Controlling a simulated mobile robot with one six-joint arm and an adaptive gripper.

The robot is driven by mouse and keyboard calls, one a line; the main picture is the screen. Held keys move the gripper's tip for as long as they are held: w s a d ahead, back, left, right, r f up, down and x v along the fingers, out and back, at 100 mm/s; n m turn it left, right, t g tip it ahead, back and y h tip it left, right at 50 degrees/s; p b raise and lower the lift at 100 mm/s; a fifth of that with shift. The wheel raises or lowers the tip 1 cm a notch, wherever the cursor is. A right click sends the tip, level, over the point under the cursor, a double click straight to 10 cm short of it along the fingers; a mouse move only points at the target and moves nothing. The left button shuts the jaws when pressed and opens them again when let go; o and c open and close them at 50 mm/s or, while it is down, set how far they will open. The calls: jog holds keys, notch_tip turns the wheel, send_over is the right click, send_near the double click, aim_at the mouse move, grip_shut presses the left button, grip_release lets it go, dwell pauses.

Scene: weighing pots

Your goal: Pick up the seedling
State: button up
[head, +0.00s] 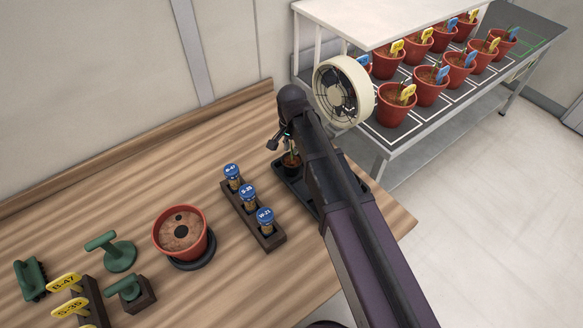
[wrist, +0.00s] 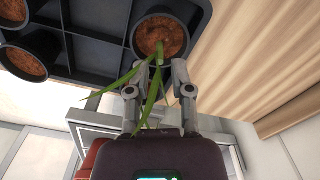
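The seedling (wrist: 151,92) has long narrow green leaves and stands in a small round black pot (wrist: 139,41) of brown soil. The pot sits in a compartment of a black tray (wrist: 88,52). In the head view the seedling's pot (head: 291,168) shows at the tray's far left part, and my arm hides much of the tray (head: 299,198). My gripper (wrist: 158,76) is open, with one finger on each side of the leaves, close to the pot's rim. In the head view my gripper (head: 281,139) is just above the pot. Contact cannot be told.
A rack of blue-capped vials (head: 253,215) stands left of the tray. A red pot of soil (head: 180,232), green-handled tools (head: 118,252) and yellow tags (head: 68,284) are further left. A round fan (head: 343,92) and a shelf bench (head: 385,135) with several red pots stand behind.

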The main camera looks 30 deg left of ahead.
aim_at(292, 161)
jog(key=shift+f, duration=0.1)
dwell(0.3)
jog(key=shift+w+f+b, duration=0.1)
jog(key=shift+f+b, duration=2.45)
jog(key=shift+b, duration=0.05)
grip_shut()
